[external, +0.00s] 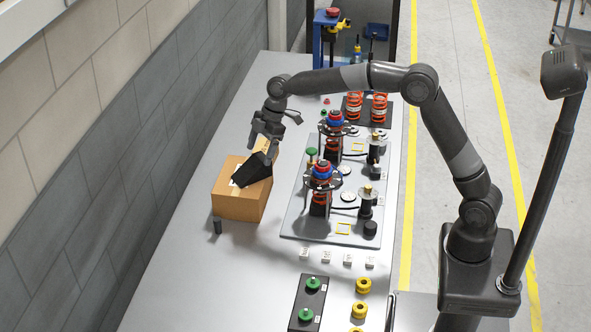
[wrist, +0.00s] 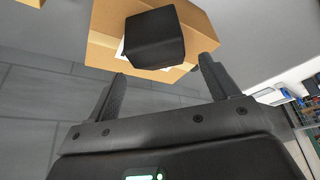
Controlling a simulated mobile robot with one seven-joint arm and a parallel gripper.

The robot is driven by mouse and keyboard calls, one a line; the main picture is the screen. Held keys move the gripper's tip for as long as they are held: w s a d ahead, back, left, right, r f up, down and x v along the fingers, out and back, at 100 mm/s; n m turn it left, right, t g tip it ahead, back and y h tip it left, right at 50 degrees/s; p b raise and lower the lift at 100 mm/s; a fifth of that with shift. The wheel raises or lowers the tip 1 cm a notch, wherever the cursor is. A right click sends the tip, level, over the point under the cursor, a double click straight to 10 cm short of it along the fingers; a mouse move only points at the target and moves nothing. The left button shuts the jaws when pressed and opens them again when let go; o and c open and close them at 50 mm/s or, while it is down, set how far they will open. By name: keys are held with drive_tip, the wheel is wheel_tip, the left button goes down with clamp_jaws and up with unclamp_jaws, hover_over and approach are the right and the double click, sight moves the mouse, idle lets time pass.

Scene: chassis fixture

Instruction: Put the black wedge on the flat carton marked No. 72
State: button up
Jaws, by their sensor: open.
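The black wedge (external: 253,169) lies on top of a brown carton (external: 238,203) at the left of the bench. In the wrist view the wedge (wrist: 154,38) rests on the carton's (wrist: 104,50) top face, over part of a white label. No number can be read on it. My gripper (external: 264,148) is open, with its fingers close above and behind the wedge in the external view. In the wrist view the wedge is beyond the fingertips (wrist: 161,66), with nothing held between them.
A grey fixture plate (external: 296,222) with orange springs and blue-red knobs stands to the right. A small dark cylinder (external: 217,226) stands by the carton's near corner. Green and yellow knobs lie toward the front. The bench's left front is clear.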

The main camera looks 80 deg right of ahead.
drive_tip(key=v, duration=0.6)
drive_tip(key=s+a+r+m+t+h, duration=0.1)
drive_tip(key=s+a+r+m, duration=0.15)
drive_tip(key=s, duration=0.85)
drive_tip(key=s+a+r+m+h, duration=0.2)
drive_tip(key=s+a+r, duration=0.2)
drive_tip(key=s, duration=0.7)
drive_tip(key=s+f+m, duration=0.2)
drive_tip(key=s+f, duration=0.1)
drive_tip(key=s, duration=0.7)
drive_tip(key=s+f+m+t, duration=0.1)
drive_tip(key=s+f, duration=0.3)
drive_tip(key=s, duration=0.7)
drive_tip(key=shift+a+f+m, duration=0.2)
drive_tip(key=shift+a+m, duration=0.1)
drive_tip(key=shift+m, duration=0.45)
